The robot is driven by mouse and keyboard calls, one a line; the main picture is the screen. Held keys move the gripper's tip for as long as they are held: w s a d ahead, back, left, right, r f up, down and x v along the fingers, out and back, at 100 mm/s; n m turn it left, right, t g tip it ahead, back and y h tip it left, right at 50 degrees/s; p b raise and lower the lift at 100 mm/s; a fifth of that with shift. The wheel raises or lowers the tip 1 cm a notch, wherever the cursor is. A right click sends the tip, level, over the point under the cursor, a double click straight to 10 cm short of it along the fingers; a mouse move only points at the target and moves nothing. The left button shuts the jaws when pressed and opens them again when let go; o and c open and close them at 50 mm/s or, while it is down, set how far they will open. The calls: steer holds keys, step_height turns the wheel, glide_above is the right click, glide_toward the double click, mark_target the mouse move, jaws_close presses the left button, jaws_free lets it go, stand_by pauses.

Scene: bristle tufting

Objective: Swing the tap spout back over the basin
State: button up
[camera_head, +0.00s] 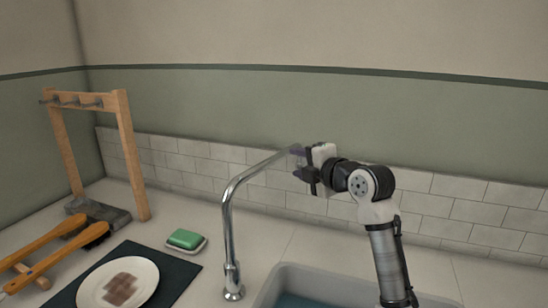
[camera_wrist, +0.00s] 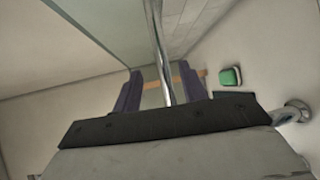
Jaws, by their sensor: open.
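The chrome tap (camera_head: 229,235) stands on the counter at the left edge of the basin (camera_head: 280,284). Its spout (camera_head: 258,168) slants up and to the right toward the tiled back wall, and its tip is at my gripper. My gripper (camera_head: 298,160) is open at the spout's end, above the counter. In the wrist view the spout (camera_wrist: 160,50) runs between the two dark fingers of my gripper (camera_wrist: 157,88). I cannot tell whether a finger touches it. The basin holds bluish water and is partly cut off by the frame and my arm.
A green soap (camera_head: 186,238) on a small dish lies left of the tap. A plate (camera_head: 117,284) with a brown stain sits on a dark mat. Wooden brushes (camera_head: 60,262) and a wooden peg rack (camera_head: 130,150) are at the far left. Counter behind the tap is clear.

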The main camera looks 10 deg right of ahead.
mark_target(280, 158)
steer(key=p+x, duration=0.3)
steer(key=x, duration=0.7)
steer(key=shift+r, duration=0.1)
steer(key=shift+w+a+f, duration=0.25)
steer(key=shift+w, duration=0.4)
steer(key=shift+c, duration=0.4)
jaws_close()
